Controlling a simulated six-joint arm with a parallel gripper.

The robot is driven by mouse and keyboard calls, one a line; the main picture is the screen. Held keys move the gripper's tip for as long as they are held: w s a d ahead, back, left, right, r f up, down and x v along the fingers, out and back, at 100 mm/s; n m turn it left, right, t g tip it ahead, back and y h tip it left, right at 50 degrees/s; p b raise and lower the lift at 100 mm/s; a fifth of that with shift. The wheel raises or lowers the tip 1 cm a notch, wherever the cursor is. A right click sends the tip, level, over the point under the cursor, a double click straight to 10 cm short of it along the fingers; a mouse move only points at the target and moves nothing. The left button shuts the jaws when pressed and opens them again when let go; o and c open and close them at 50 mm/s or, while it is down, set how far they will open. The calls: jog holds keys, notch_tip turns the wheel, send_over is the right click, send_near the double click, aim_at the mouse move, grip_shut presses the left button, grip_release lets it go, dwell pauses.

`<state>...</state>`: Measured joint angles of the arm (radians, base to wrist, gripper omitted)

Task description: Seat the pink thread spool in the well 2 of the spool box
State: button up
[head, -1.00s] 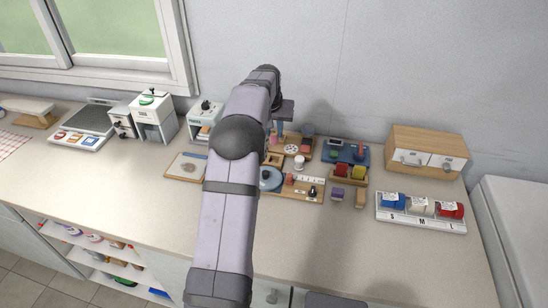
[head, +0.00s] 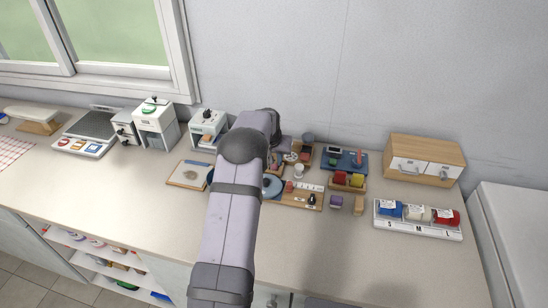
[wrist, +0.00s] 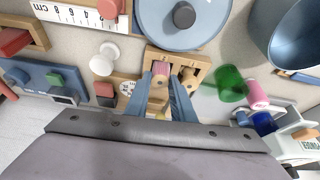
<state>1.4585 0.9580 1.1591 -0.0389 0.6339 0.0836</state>
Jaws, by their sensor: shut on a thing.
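In the wrist view the pink thread spool (wrist: 160,69) is between the tips of my gripper (wrist: 164,82), which is shut on it. The wooden spool box (wrist: 178,58) is right at the fingertips, with the spool over or in its left part. I cannot tell whether the spool is inside a well or above it, nor which well is number 2. A wooden peg-like piece (wrist: 188,78) shows in the box's right part.
A blue round lidded thing (wrist: 184,20) is close beyond the box. A white spool-shaped piece (wrist: 104,58) stands to the left. A green cylinder (wrist: 230,84), another pink cylinder (wrist: 257,95) and a blue cup (wrist: 296,42) are to the right. Bare counter (head: 310,255) lies in front.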

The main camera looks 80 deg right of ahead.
jog(key=shift+f, duration=0.15)
jog(key=o, duration=0.7)
jog(key=shift+o, duration=0.2)
jog(key=shift+r, duration=0.2)
jog(key=b+v, duration=0.3)
jog(key=v, duration=0.9)
jog(key=shift+b, duration=0.4)
jog(key=shift+a, duration=0.1)
